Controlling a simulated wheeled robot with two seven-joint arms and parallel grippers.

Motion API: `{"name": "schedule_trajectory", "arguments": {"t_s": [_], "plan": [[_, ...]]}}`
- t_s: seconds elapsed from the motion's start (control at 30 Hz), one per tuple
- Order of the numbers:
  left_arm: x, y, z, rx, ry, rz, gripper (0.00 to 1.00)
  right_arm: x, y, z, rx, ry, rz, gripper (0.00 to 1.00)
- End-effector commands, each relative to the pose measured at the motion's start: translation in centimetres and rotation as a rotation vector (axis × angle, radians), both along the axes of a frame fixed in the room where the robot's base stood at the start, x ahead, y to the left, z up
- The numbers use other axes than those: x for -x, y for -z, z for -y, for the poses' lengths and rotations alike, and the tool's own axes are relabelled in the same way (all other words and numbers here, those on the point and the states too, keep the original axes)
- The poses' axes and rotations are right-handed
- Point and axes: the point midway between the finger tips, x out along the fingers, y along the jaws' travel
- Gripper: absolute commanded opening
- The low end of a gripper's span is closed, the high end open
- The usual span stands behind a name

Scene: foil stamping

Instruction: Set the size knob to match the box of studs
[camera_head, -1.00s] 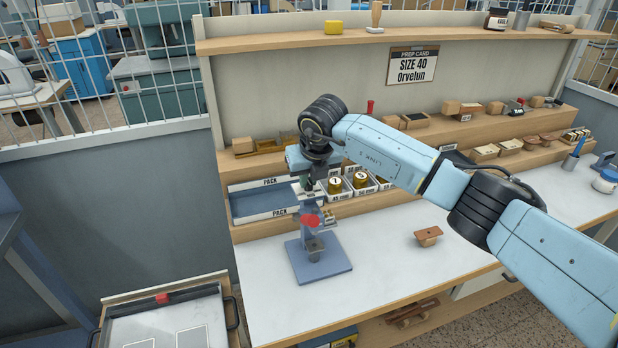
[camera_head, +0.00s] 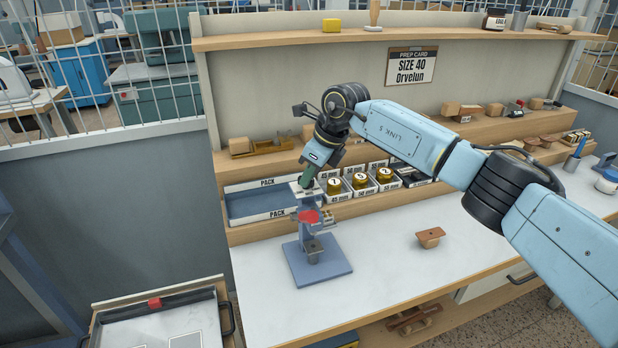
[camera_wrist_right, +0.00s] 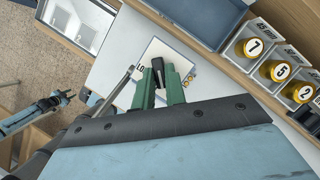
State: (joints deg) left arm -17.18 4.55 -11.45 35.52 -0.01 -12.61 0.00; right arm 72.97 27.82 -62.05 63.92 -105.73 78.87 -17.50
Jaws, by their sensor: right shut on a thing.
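A blue-grey press (camera_head: 308,235) with a red part stands on its base plate on the bench. My right gripper (camera_head: 306,184) is at the top of the press. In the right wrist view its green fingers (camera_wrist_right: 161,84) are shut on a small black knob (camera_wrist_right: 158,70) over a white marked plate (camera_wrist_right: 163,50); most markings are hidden. A prep card (camera_head: 412,67) reads "SIZE 40 Orvelun". I cannot pick out a box of studs for certain. My left gripper (camera_wrist_right: 60,98) shows small at the left of the right wrist view; its opening is unclear.
Labelled bins with numbered brass pieces (camera_head: 360,181) stand just right of the press. A blue PACK tray (camera_head: 262,203) lies behind it. A brown wooden-looking piece (camera_head: 430,237) sits on the bench to the right. The bench front is mostly clear.

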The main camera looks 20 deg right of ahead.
Motion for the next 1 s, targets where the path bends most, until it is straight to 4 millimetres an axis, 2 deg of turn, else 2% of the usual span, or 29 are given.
{"name": "schedule_trajectory", "arguments": {"t_s": [0.4, 1.0], "plan": [[0.03, 0.65, -0.01, 0.0, 0.0, -0.001, 0.36, -0.23, -0.11, 0.1, -0.001, -0.22, 0.003, 0.0], [0.02, 0.71, -0.02, 0.0, 0.0, -0.001, 0.36, -0.24, -0.15, 0.11, 0.001, -0.264, 0.003, 0.0]]}}
